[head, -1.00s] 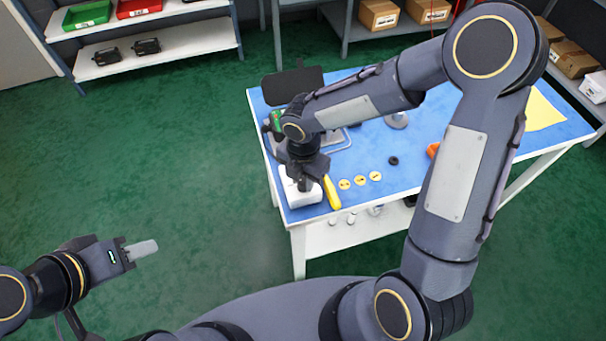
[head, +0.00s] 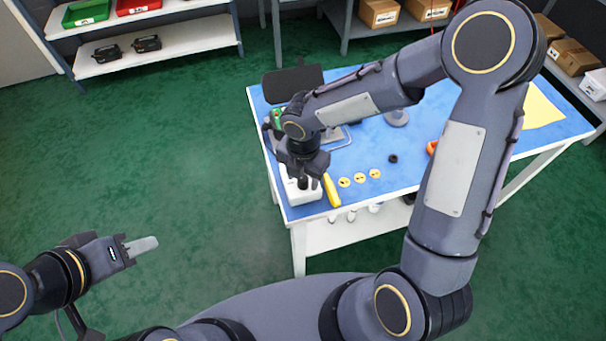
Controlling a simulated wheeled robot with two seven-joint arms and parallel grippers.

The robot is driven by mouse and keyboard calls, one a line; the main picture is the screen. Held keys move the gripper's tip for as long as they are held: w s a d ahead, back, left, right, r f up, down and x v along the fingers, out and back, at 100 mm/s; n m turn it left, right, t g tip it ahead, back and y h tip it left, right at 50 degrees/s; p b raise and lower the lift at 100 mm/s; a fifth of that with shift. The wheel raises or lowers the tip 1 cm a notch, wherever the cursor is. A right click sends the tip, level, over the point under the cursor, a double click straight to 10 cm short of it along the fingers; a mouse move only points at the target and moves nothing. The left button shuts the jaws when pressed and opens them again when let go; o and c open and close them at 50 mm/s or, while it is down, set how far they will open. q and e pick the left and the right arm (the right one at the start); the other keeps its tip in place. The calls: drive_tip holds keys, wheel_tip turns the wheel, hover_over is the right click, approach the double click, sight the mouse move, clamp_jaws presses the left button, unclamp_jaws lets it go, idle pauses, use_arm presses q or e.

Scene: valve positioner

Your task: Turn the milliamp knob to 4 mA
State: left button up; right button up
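A white box (head: 304,195) sits at the near left corner of the blue-topped table. A dark knob-like part (head: 303,183) shows on its top under my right gripper; no dial markings can be read. My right gripper (head: 308,183) points down over the white box, with its fingers at the dark part. The fingers are small and partly hidden by the wrist, so I cannot tell whether they are open or closed on it. My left gripper (head: 142,247) is away from the table over the green floor, its fingers together and nothing seen between them.
On the blue table (head: 372,143) lie a yellow tool (head: 331,190), several round yellow tags (head: 360,178), a black ring (head: 393,158) and a partly hidden orange item (head: 432,148). A dark panel (head: 293,81) stands at the back left. Shelves (head: 165,42) stand behind; open floor lies left.

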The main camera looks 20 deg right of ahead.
sight(304, 179)
drive_tip(key=shift+r, duration=3.9)
drive_tip(key=shift+s+d+r, duration=0.1)
drive_tip(key=shift+d+r, duration=0.05)
drive_tip(key=s+d+r+m+t+y, duration=0.1)
drive_tip(key=s+d+r+m+t, duration=0.1)
drive_tip(key=s+m, duration=0.3)
drive_tip(key=s+d+r+m+t+y, duration=0.1)
drive_tip(key=s+d+r+m, duration=0.2)
drive_tip(key=m, duration=1.1)
drive_tip(key=s+d+r+m+t+y, duration=0.1)
drive_tip(key=s+d+r+m+t, duration=0.1)
drive_tip(key=s+m, duration=0.6)
drive_tip(key=shift+d+r+m+t+y, duration=0.35)
drive_tip(key=shift+d+r+m, duration=0.35)
drive_tip(key=shift+d+m, duration=0.35)
